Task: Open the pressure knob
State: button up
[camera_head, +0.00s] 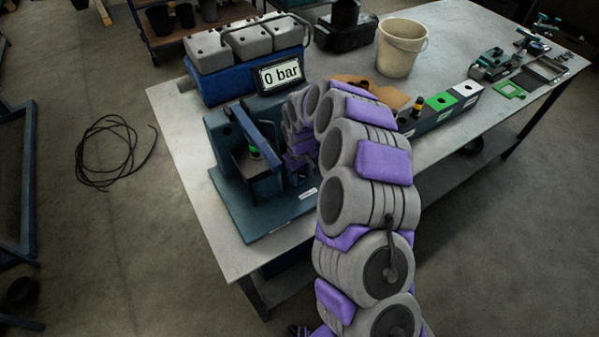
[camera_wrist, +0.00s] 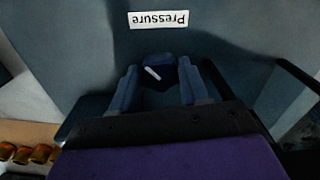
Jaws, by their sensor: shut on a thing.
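The pressure knob (camera_wrist: 158,72) is dark blue with a white mark across its face. It shows in the wrist view just below an upside-down "Pressure" label (camera_wrist: 158,19). My gripper (camera_wrist: 160,84) has one finger on each side of the knob and is shut on it. In the head view my gripper (camera_head: 302,165) is at the right side of the blue test rig (camera_head: 262,222), partly behind my arm. The knob itself cannot be made out there.
The rig stands on a grey table (camera_head: 180,140). Behind it is a blue block with grey covers (camera_head: 240,45). A black cable (camera_head: 105,150) is on the floor.

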aim_at(299, 175)
jog(key=shift+n, duration=1)
jog(key=o, duration=1)
jog(key=shift+o, duration=0.2)
notch_tip(299, 175, up, 17)
jog(key=p, duration=0.2)
jog(key=shift+r, duration=0.15)
jog(key=shift+w, duration=0.1)
